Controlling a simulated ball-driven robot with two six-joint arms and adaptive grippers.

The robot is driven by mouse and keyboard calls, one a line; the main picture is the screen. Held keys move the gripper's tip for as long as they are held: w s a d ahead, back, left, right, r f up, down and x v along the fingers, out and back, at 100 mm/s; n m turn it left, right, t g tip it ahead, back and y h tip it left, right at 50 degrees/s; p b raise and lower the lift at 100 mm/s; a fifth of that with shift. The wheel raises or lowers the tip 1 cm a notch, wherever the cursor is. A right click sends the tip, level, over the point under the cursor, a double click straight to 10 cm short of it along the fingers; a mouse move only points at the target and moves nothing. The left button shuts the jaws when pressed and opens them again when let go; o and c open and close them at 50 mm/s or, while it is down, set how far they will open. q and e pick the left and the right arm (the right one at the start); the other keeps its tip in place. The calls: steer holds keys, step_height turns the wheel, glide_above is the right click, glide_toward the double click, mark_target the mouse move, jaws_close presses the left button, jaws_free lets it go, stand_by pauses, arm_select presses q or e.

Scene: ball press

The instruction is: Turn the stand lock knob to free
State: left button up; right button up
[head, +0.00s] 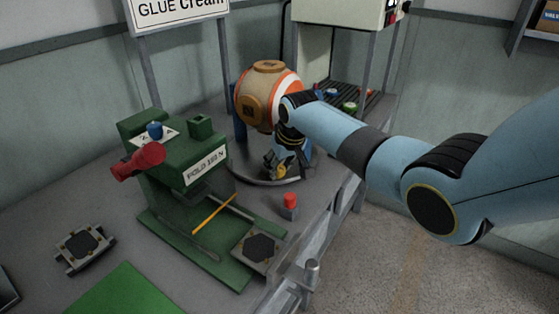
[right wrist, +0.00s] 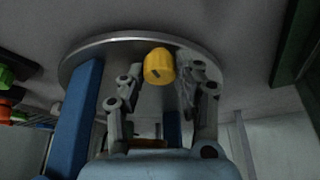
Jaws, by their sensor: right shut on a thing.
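The yellow stand lock knob (right wrist: 159,66) sits at the edge of the stand's round grey base (right wrist: 88,52). A small dark mark shows on the knob's face; which setting it stands at I cannot tell. My right gripper (right wrist: 158,78) has its fingers on both sides of the knob and is shut on it. In the head view the knob (head: 281,171) is partly hidden by my right gripper (head: 278,165). The stand has blue posts (head: 240,112) and carries an orange, white and brown ball (head: 258,90). My left gripper is not in view.
A green press (head: 175,165) with a red knob (head: 140,161) stands left of the stand. A red-topped button (head: 290,201) is just in front of the stand. A small grey pad block (head: 80,246) and a green mat (head: 125,292) lie front left.

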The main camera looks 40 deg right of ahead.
steer(key=shift+n, duration=0.6)
steer(key=o, duration=1.1)
steer(key=shift+r, duration=0.1)
steer(key=v, duration=1.1)
steer(key=shift+s+d+r, duration=0.25)
steer(key=shift+r, duration=0.1)
